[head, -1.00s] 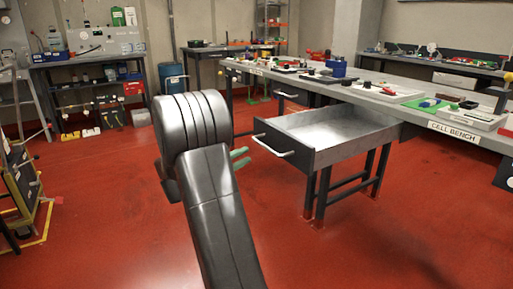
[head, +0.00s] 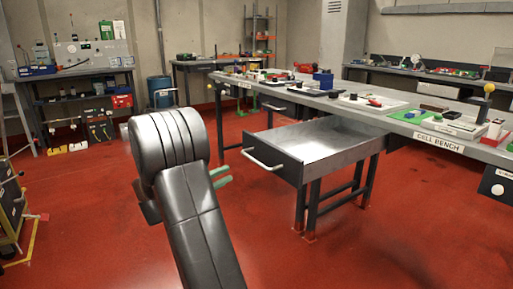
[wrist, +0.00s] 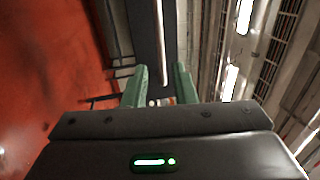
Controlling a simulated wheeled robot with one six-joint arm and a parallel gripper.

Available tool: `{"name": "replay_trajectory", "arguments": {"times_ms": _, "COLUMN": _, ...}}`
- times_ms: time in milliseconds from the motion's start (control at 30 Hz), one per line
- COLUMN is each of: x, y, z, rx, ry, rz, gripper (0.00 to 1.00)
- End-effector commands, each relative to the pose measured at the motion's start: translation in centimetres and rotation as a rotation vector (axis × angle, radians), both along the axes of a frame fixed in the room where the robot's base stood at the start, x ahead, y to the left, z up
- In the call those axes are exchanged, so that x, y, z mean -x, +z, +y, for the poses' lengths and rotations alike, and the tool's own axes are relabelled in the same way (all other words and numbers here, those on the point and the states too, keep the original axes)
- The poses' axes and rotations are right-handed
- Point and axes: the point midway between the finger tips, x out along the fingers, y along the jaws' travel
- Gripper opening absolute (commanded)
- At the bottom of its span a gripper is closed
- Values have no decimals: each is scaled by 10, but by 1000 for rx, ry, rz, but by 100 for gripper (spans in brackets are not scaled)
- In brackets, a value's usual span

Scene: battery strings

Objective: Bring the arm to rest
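The open drawer (head: 285,165) juts out from the cell bench (head: 400,112), which carries several small parts and tools. A shelf table (head: 75,70) stands at the back left, near a blue bin (head: 161,91). A yellow-edged cart is at far left. The red floor in front is clear.

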Motion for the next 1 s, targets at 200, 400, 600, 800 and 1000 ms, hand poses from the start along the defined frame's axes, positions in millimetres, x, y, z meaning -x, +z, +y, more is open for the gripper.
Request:
{"name": "replay_trajectory", "arguments": {"times_ms": 200, "x": -26, "y": 7, "z": -35, "rx": 0, "ry": -5, "rz": -2, "gripper": 25}}
{"name": "replay_trajectory", "arguments": {"times_ms": 400, "x": -50, "y": 14, "z": -66, "rx": 0, "ry": -3, "rz": -1, "gripper": 25}}
{"name": "replay_trajectory", "arguments": {"times_ms": 600, "x": -68, "y": 21, "z": -89, "rx": 0, "ry": -2, "rz": -2, "gripper": 25}}
{"name": "replay_trajectory", "arguments": {"times_ms": 800, "x": -72, "y": 23, "z": -100, "rx": 0, "ry": -1, "rz": 1, "gripper": 25}}
{"name": "replay_trajectory", "arguments": {"times_ms": 1000, "x": -73, "y": 23, "z": -101, "rx": 0, "ry": 1, "rz": 0, "gripper": 25}}
